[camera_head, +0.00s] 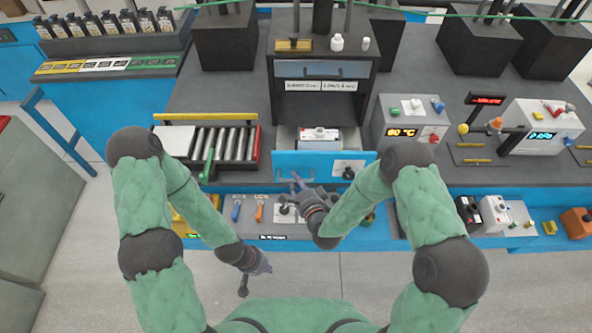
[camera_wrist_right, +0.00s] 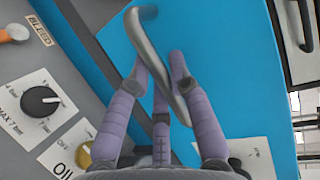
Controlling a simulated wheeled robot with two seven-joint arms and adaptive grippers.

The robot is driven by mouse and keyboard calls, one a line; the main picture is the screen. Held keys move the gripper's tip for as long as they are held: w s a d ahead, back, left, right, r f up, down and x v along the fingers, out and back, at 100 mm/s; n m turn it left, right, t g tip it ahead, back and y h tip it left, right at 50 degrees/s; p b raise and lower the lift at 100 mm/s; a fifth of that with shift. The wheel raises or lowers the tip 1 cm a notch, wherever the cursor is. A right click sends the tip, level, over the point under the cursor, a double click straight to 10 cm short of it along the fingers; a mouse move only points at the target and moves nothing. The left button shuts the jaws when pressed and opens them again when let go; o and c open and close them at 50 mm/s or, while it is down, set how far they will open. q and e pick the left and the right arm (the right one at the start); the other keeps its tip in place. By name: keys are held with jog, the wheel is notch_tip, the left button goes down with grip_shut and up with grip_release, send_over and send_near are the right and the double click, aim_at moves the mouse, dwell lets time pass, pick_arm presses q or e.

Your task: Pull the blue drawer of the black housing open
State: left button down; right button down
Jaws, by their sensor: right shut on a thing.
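The black housing (camera_head: 353,106) stands on the bench. Its blue drawer (camera_head: 343,158) is out from the housing, and a white device (camera_head: 320,134) shows inside it behind the blue front. My right gripper (camera_head: 299,183) is at the left part of that front, shut on the drawer's handle. In the right wrist view, my right gripper's purple fingers (camera_wrist_right: 164,75) are around the grey bar handle (camera_wrist_right: 150,45) on the blue front (camera_wrist_right: 225,60). My left gripper (camera_head: 255,278) hangs low in front of the bench, its fingers apart and empty.
A roller tray (camera_head: 222,118) lies left of the drawer. A grey box with a display (camera_head: 408,122) stands to the right. Below the drawer, a lower panel carries knobs and switches, with a black knob (camera_wrist_right: 40,101) near my right fingers. The floor in front is clear.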

jog(key=shift+s, duration=0.5)
jog(key=c, duration=1.1)
grip_release()
jog(key=v, duration=1.2)
